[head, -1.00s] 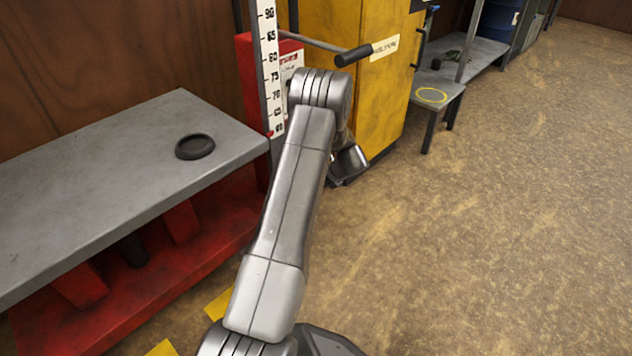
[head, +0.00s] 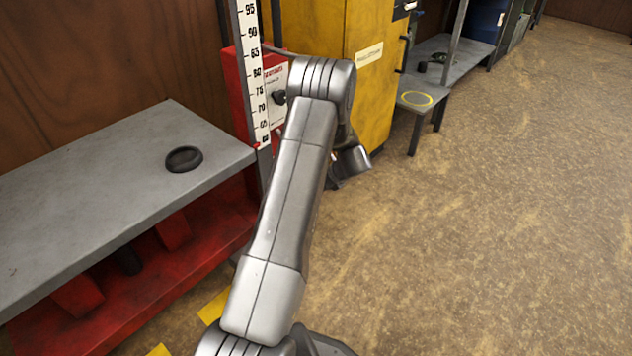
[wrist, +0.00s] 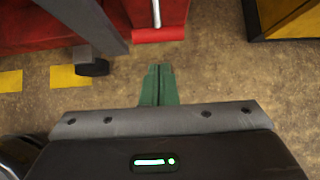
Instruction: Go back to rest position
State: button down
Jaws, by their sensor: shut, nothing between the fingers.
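My gripper shows in the wrist view, where its green fingers (wrist: 157,85) are closed together with nothing between them. They hang over bare brown floor. In the head view my arm reaches up and forward, and its dark wrist end hangs to the right of the elbow, in front of the yellow cabinet (head: 312,28). The fingers themselves are hidden there.
A grey bench (head: 95,190) with a black round pad (head: 184,159) is at left, over a red base (head: 205,235). A scale post (head: 252,75) and red box (head: 241,82) stand behind my arm. A low table (head: 425,92) is farther back. Floor at right is clear.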

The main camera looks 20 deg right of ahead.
jog(key=shift+s+d+r, duration=0.15)
jog(key=shift+s+r, duration=0.2)
jog(key=shift+s, duration=0.05)
